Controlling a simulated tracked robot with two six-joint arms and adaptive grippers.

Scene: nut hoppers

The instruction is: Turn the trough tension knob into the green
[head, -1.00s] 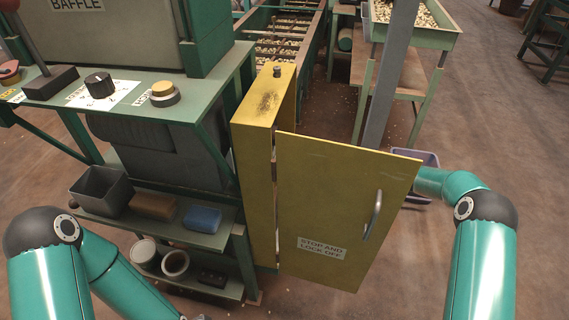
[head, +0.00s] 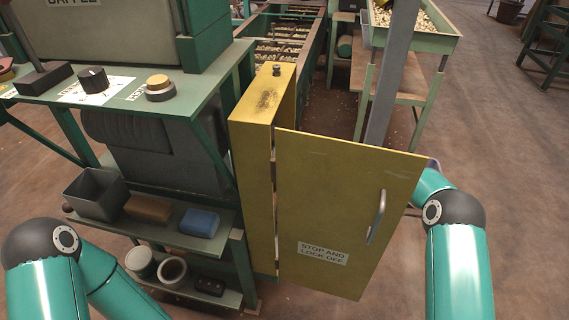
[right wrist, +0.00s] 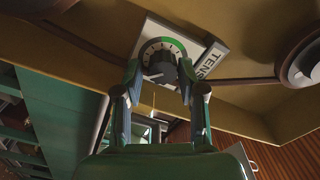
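The tension knob (right wrist: 160,65) is dark and round, on a pale dial with tick marks and a green band, beside a label reading "TENS". A light mark shows at the knob's lower left; I cannot tell its exact reading. My right gripper (right wrist: 160,75) is open, one finger on each side of the knob; I cannot tell whether they touch it. In the head view my right forearm passes behind the open yellow cabinet door (head: 330,200), which hides the gripper and knob. My left gripper is out of view; only its arm shows at lower left.
Another round control (right wrist: 300,65) sits at the right of the wrist view. The yellow door stands beside a grey post (head: 390,80). A green bench (head: 200,110) with a black knob (head: 94,79) and a yellow button (head: 158,82) is at left. Open floor lies at right.

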